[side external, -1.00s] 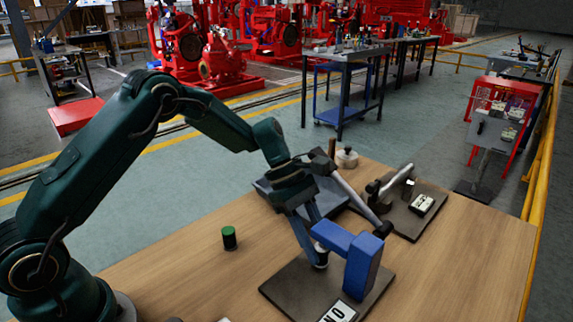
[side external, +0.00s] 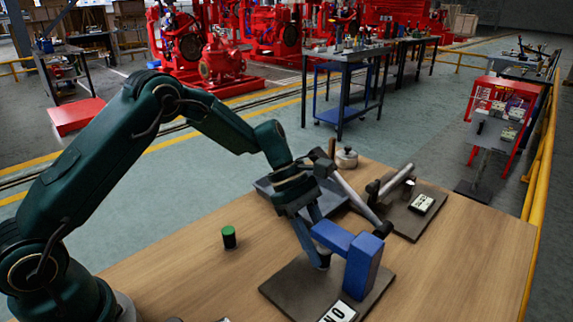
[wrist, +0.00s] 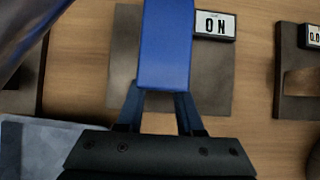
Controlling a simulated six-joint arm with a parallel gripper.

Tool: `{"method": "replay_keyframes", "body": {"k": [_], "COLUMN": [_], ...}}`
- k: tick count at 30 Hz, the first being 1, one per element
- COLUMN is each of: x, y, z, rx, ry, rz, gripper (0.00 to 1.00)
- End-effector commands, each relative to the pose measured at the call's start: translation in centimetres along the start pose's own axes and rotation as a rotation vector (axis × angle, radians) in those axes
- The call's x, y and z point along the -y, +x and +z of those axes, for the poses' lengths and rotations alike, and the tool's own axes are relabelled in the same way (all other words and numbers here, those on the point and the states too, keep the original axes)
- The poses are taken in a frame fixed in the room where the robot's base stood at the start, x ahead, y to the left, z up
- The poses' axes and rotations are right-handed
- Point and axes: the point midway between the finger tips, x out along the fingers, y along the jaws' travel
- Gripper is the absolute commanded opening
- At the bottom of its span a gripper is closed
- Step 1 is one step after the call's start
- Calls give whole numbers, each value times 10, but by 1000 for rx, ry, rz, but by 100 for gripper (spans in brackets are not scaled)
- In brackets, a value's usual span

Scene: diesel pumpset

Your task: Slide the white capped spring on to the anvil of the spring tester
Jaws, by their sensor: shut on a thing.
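The blue spring tester (side external: 363,268) stands on a dark base plate (side external: 285,290), with a white display reading "NO" at its front. Its blue arm covers the space between my fingers in the wrist view (wrist: 165,45). My gripper (side external: 322,262) reaches down beside the tester's column, with its fingertips low under the blue arm, close above the plate. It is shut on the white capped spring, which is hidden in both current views. The anvil is hidden too, so I cannot tell whether the spring touches it.
A green-topped cylinder (side external: 229,237) stands on the wooden table to the left. A grey tray (side external: 262,187) lies behind my gripper. Another device on a dark plate (side external: 408,222), with a small display, stands at the back right. The table's right side is clear.

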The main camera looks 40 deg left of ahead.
Motion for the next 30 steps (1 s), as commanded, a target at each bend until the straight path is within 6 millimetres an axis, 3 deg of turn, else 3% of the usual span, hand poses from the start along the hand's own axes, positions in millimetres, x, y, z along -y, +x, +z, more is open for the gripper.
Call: {"method": "replay_keyframes", "body": {"k": [10,11,13,23,30], "x": [0,0,0,0,0], "y": [1,1,1,0,-12], "z": [-1,-1,-1,-1,-1], "rx": [0,0,0,0,0], "ry": [0,0,0,0,-1], "rz": [0,0,0,0,1], "gripper": [5,43,70,71,71]}}
